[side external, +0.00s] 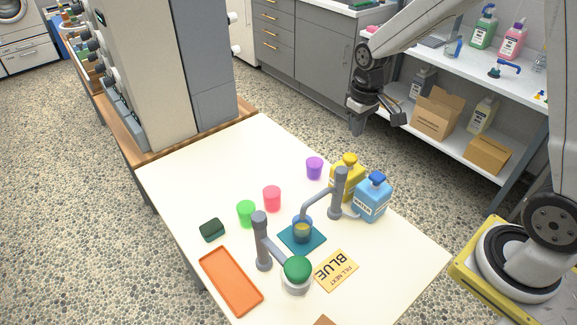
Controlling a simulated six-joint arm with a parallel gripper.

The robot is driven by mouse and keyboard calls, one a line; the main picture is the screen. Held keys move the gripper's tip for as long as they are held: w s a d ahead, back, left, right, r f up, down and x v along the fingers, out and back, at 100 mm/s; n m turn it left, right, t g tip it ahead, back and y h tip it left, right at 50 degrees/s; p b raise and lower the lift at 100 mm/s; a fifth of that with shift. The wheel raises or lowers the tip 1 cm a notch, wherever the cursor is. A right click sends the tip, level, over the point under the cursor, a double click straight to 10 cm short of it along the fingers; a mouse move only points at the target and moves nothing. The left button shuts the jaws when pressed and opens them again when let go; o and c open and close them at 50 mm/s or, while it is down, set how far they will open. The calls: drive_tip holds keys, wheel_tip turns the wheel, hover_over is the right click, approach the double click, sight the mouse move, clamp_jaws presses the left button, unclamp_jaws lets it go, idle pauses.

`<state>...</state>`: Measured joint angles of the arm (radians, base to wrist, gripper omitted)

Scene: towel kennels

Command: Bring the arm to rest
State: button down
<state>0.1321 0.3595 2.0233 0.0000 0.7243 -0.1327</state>
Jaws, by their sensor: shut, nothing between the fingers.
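My gripper (377,124) is at the upper right in the side external view. It hangs above and beyond the right far edge of the white table (188,166), in front of the shelf unit. Its fingers are together and hold nothing. It is apart from everything on the table. My arm reaches in from the right, its upper links raised.
On the table stand yellow (346,178) and blue (371,199) jugs, purple (314,168), pink (272,198) and green (246,213) cups, grey posts (262,245), a clear cup on a teal mat (289,240), an orange tray (229,281) and a "BLUE" card (337,271). The far left tabletop is clear.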

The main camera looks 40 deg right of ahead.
drive_tip(key=s+a+t, duration=0.2)
drive_tip(key=s+a, duration=0.3)
drive_tip(key=s, duration=0.6)
drive_tip(key=shift+s+a+f, duration=0.15)
drive_tip(key=shift+s+f, duration=0.2)
